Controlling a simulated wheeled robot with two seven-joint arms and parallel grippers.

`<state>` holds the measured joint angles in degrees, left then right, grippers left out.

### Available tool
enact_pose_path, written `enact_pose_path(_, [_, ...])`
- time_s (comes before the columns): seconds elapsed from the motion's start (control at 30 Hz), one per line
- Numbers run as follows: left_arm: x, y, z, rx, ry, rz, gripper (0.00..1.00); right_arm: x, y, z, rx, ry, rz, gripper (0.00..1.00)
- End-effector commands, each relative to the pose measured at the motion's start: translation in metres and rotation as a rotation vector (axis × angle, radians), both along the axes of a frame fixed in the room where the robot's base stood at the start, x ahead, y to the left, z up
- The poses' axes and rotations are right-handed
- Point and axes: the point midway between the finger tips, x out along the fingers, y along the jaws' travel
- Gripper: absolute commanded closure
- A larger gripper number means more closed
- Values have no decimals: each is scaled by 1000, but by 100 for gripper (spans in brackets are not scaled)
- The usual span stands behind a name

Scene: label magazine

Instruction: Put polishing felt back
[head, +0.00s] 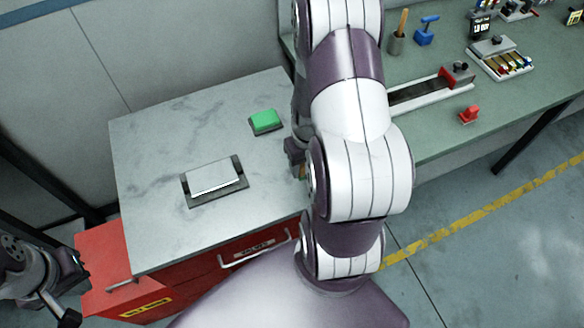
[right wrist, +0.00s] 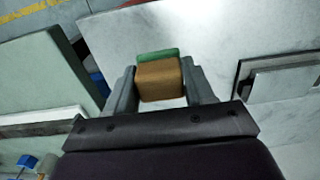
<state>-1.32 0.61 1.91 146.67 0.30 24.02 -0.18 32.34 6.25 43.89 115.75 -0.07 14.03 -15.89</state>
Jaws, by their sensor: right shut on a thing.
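My right gripper (right wrist: 158,85) is shut on a tan block (right wrist: 159,80) that looks like the polishing felt. A green strip (right wrist: 158,55) shows along its far edge; I cannot tell whether it belongs to the block. In the head view my right arm hides most of this gripper and the block. A green block (head: 265,121) lies on the marble-topped cabinet (head: 150,150). A dark tray (head: 213,198) with a pale plate (head: 213,177) lies nearer the front. My left gripper (head: 62,306) is at the lower left, beside the cabinet; its fingers are unclear.
The green workbench (head: 440,140) adjoins the cabinet on the right. It carries a long rail with a red part (head: 447,78), a red knob piece (head: 469,114), a blue piece (head: 426,35) and a cup (head: 395,43). The cabinet top is clear around the tray.

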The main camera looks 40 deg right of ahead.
Motion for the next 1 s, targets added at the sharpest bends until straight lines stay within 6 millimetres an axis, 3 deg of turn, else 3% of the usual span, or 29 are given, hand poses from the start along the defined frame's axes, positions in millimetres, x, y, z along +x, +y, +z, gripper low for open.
enact_pose_path(0.1, [0, 0, 7, 0, 0, 0, 100, 26, 7, -14, 2, 4, 2, 75])
enact_pose_path(0.23, [0, 0, 9, 0, 0, 0, 100, 39, 10, -25, 1, 2, -1, 75])
enact_pose_path(0.5, [0, 0, 18, 0, 0, 0, 100, 41, 10, -64, 0, 1, -2, 75])
enact_pose_path(0.87, [0, 0, 13, 0, 0, 0, 100, 41, 10, -70, 0, 0, -3, 75])
enact_pose_path(0.9, [0, 0, 14, 0, 0, 0, 100, 41, 10, -69, 0, 0, -3, 34])
enact_pose_path(0.93, [0, 0, 14, 0, 0, 0, 100, 41, 10, -69, 0, 0, -3, 24])
enact_pose_path(1.0, [0, 0, 14, 0, 0, 0, 100, 41, 10, -68, 0, 0, -3, 21])
